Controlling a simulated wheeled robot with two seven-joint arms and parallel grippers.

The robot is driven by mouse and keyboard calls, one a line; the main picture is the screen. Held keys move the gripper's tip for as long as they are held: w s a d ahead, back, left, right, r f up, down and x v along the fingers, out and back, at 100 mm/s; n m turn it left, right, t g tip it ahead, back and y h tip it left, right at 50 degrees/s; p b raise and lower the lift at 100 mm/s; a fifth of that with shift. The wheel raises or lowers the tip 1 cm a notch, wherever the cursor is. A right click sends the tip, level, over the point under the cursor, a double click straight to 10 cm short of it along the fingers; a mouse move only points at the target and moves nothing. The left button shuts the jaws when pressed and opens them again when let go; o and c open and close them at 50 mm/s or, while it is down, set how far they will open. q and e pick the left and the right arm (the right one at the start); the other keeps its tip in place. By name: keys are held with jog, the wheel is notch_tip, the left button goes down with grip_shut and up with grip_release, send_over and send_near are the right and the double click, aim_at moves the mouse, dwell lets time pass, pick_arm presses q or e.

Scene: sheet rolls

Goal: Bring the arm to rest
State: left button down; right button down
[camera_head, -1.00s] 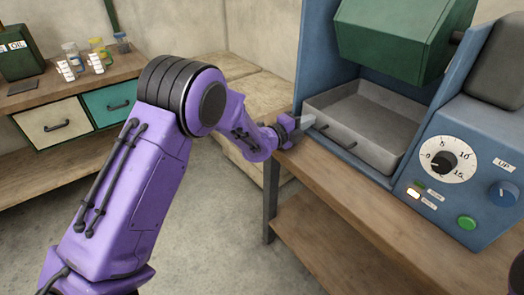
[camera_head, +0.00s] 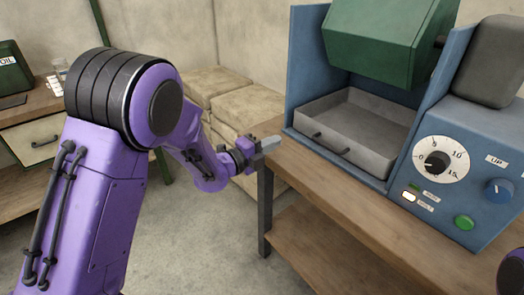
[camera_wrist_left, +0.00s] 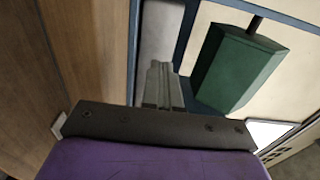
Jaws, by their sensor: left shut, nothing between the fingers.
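My left arm is purple with black joints and comes in from the left in the head view. My left gripper (camera_head: 268,146) is shut and empty. It is near the left front corner of the bench, just left of the blue machine and its grey tray. In the left wrist view the closed fingers (camera_wrist_left: 160,88) show as one grey block in front of the dark wrist plate. Of my right arm, only a small purple part shows at the bottom right edge of the head view; its gripper is out of sight.
The blue machine (camera_head: 470,148) with a green block (camera_head: 385,38) and a grey tray (camera_head: 372,128) stands on the wooden bench (camera_head: 345,190). Its panel has a dial and buttons. A drawer table (camera_head: 35,140) is at the left. Stacked tan sacks (camera_head: 235,95) lie behind. Grey floor lies between.

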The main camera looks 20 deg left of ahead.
pick_arm(q)
jog(key=s+a+f+n+g+y+p, duration=0.2)
jog(key=s+a+f+n+y, duration=0.25)
jog(key=s+f+n, duration=0.6)
jog(key=s+a+f+n+g+y+p, duration=0.25)
jog(key=f+n+y, duration=0.4)
jog(key=n, duration=0.85)
jog(key=s+f+n+g+p, duration=0.2)
jog(key=s+f+g, duration=0.2)
jog(key=s, duration=0.9)
jog(key=s+f+n+g+p, duration=0.1)
jog(key=s+f+g, duration=0.3)
jog(key=s, duration=0.9)
notch_tip(320, 180, down, 4)
jog(key=shift+s+r+n+p, duration=0.25)
jog(key=shift+s+n+p, duration=0.1)
jog(key=shift+n, duration=0.4)
jog(key=shift+g, duration=0.25)
